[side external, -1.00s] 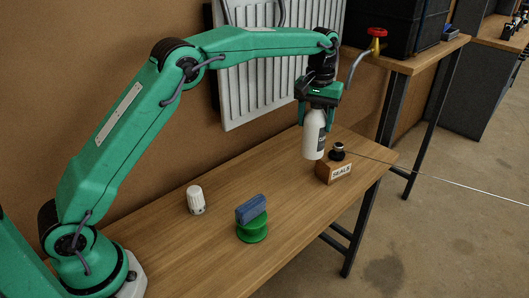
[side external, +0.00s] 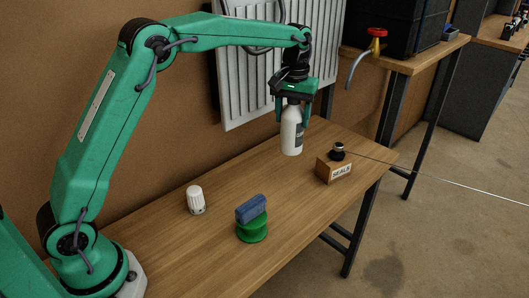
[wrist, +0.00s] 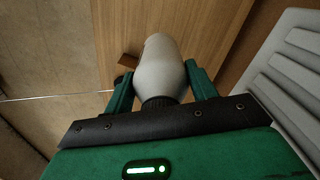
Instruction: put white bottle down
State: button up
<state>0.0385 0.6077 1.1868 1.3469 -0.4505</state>
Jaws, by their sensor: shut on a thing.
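The white bottle (side external: 291,137) hangs upright from my gripper (side external: 293,112) in the side external view, with a dark label on its side. Its base appears to be above the wooden bench (side external: 270,180), though the exact gap is hard to judge. My gripper is shut on the bottle's upper part. In the wrist view the bottle (wrist: 160,70) sits between the two green fingers of my gripper (wrist: 160,82), its dark neck nearest the camera.
A wooden block labelled SEALS (side external: 333,171) with a dark knob on top stands right of the bottle. A white valve head (side external: 196,200) and a blue block (side external: 251,208) on a green spool (side external: 252,230) stand nearer the front. A white radiator (side external: 255,90) is behind. Bench between them is clear.

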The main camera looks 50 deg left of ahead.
jog(key=s+a+f, duration=0.1)
jog(key=s+a, duration=0.8)
jog(key=s, duration=0.6)
jog(key=shift+a, duration=0.2)
jog(key=shift+f, duration=0.2)
notch_tip(320, 180, down, 6)
jog(key=shift+f, duration=0.15)
jog(key=shift+f, duration=1.75)
jog(key=shift+f, duration=0.15)
